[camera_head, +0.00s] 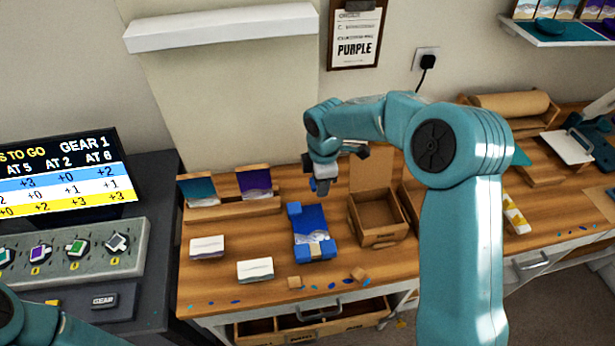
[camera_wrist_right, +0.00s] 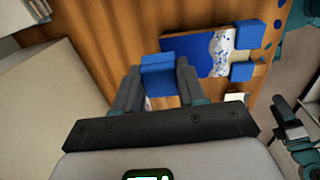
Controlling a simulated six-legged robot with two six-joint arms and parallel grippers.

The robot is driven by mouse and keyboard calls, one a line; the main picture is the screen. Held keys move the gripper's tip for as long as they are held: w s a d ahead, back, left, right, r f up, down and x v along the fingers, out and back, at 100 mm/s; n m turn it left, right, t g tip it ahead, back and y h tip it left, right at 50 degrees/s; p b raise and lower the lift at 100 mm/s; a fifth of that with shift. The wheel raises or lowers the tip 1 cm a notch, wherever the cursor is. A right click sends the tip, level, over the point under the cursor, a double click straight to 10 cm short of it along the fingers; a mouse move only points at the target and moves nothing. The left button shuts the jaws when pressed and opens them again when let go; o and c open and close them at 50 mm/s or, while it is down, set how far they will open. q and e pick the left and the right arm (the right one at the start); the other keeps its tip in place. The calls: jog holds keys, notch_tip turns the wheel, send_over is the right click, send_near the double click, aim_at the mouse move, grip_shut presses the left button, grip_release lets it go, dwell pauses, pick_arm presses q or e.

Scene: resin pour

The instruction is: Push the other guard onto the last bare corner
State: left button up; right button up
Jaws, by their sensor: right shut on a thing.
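The blue panel (camera_head: 312,225) lies on the wooden bench, with a white-and-blue patterned strip near its front end. It also shows in the right wrist view (camera_wrist_right: 195,55). Blue corner guards sit at its front left (camera_head: 302,253) and front right (camera_head: 329,248), and another at its back left (camera_head: 294,208). I cannot tell whether this guard touches the panel.
An open cardboard box (camera_head: 378,217) stands close to the panel's right. Two white blocks (camera_head: 207,247) (camera_head: 255,270) lie to its left, and a wooden rack (camera_head: 232,210) with cards stands behind. Small wooden cubes (camera_head: 360,274) and blue flecks lie along the front edge.

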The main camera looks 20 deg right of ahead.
aim_at(321, 206)
jog(key=shift+s+d+f+b, duration=0.1)
jog(key=shift+d+f+b, duration=0.05)
jog(key=shift+f+b, duration=0.3)
jog(key=shift+s+d+f+b, duration=0.15)
jog(key=shift+f+b, duration=0.1)
jog(key=shift+f, duration=0.25)
jog(key=shift+w+a+f+b, duration=0.1)
jog(key=shift+f+b, duration=0.8)
jog(key=shift+f, duration=0.4)
jog(key=shift+w+f+b, duration=0.1)
jog(key=shift+f+b, duration=0.8)
jog(key=shift+f, duration=0.35)
jog(key=shift+f+b, duration=0.35)
jog(key=shift+f, duration=0.05)
jog(key=shift+s+f, duration=0.15)
jog(key=shift+f, duration=0.05)
